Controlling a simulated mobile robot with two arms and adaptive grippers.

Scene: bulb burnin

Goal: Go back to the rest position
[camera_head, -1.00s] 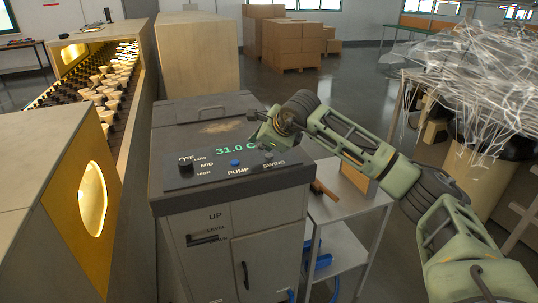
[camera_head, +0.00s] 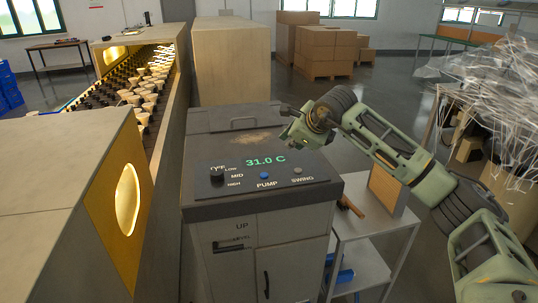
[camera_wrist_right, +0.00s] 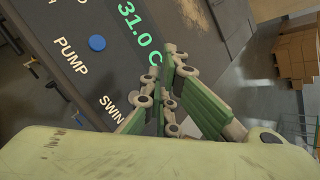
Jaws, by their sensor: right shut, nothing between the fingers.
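My right gripper (camera_head: 287,122) is raised over the right rear part of the grey machine top (camera_head: 225,122), apart from the buttons. In the right wrist view its green fingers (camera_wrist_right: 168,88) are together with nothing between them. The machine's panel reads 31.0 C in green (camera_head: 266,161). It has a black knob (camera_head: 217,176), a blue PUMP button (camera_head: 264,175), which also shows in the right wrist view (camera_wrist_right: 97,43), and a grey SWING button (camera_head: 298,170). My left gripper is not in view.
A long lit conveyor box (camera_head: 172,110) holding several bulbs runs along the left. A small side table (camera_head: 365,245) stands right of the machine. Stacked cartons (camera_head: 325,50) stand at the back. Plastic-wrapped goods (camera_head: 490,75) are at the far right. Open floor lies behind the machine.

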